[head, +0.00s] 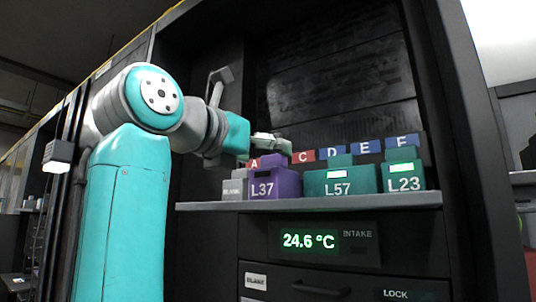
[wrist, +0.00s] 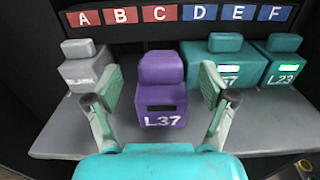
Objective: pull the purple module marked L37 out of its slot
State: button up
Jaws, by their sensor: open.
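The purple module marked L37 (head: 275,184) sits on the grey shelf, between a grey blank module and a teal module. In the wrist view the purple module (wrist: 161,103) stands upright below the tags B and C, with its raised top block toward the back. My gripper (wrist: 163,88) is open, with one finger on each side of the purple module's upper part. Gaps show between the fingers and the module in the wrist view; I see no contact. In the head view my gripper (head: 271,143) is at the module's top, partly hidden by my arm.
The grey blank module (wrist: 90,72) stands close left. The teal module L57 (head: 340,182) stands close right, with the teal module L23 (head: 404,177) beyond it. Lettered tags line the back. Below the grey shelf (head: 310,201) is a panel (head: 322,241) reading 24.6 °C.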

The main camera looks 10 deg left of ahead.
jog(key=v, duration=0.9)
jog(key=shift+s, duration=0.3)
jog(key=shift+a, duration=0.15)
